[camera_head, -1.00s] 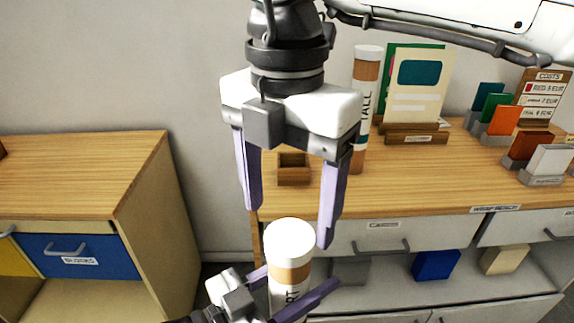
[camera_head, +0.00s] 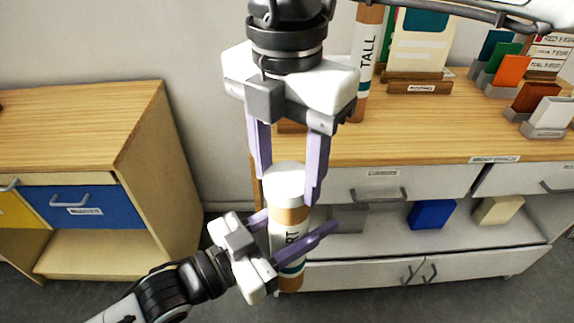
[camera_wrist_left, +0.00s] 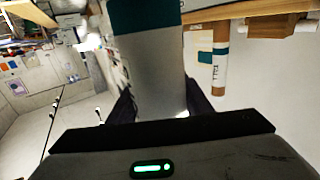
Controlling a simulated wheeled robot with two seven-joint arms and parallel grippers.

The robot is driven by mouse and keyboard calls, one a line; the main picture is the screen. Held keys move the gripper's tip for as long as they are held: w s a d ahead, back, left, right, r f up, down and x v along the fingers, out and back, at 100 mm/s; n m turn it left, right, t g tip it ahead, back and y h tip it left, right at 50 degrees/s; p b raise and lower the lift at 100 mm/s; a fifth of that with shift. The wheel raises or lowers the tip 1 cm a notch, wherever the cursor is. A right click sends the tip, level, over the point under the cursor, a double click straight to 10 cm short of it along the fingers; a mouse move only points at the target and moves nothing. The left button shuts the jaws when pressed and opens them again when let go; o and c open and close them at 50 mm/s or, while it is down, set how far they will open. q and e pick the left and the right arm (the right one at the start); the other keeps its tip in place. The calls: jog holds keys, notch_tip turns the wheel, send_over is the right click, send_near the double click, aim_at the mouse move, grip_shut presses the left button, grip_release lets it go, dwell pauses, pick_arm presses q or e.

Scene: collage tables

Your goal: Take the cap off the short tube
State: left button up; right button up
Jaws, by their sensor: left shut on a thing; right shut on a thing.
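The short tube (camera_head: 290,222) is brown with a white label and a white cap (camera_head: 284,182) on top. It stands upright in the air in front of the workbench. My left gripper (camera_head: 296,240) is shut on the tube's body from the lower left. In the left wrist view the tube (camera_wrist_left: 150,75) fills the middle, pale with a teal band, between the dark fingers. My right gripper (camera_head: 288,190) points down from above, its two fingers shut on the cap from either side. The cap sits on the tube.
A tall tube (camera_head: 364,65) labelled TALL stands on the wooden bench top (camera_head: 400,143), behind my right gripper. Card holders with coloured cards (camera_head: 513,68) stand at the right. A cabinet with a blue drawer (camera_head: 85,203) stands at the left. A blue block (camera_head: 432,214) lies on the shelf below.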

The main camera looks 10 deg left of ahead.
jog(key=shift+r, duration=0.15)
dwell(0.3)
jog(key=shift+r, duration=1)
